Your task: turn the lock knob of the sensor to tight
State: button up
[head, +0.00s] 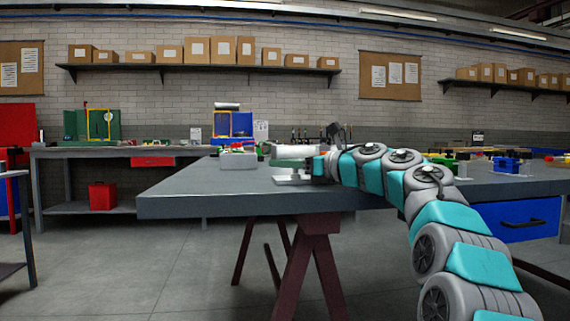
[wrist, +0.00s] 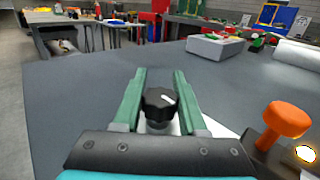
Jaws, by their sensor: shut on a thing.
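The lock knob (wrist: 160,102) is black with a white pointer mark and sits on a short grey stem above a pale plate. In the wrist view it stands between the two green fingers of my gripper (wrist: 161,92), which is shut on it. The mark points up and to the right in that view. In the head view my gripper (head: 318,166) is at the sensor's plate (head: 293,180) on the table, and my arm hides the knob there.
An orange knob (wrist: 288,119) stands close to the right of my gripper, beside a small glowing light (wrist: 305,153). A white roll (head: 293,152) and a pale box (head: 238,160) lie behind on the grey table (head: 190,192). The tabletop to the left is clear.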

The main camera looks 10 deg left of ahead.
grip_shut()
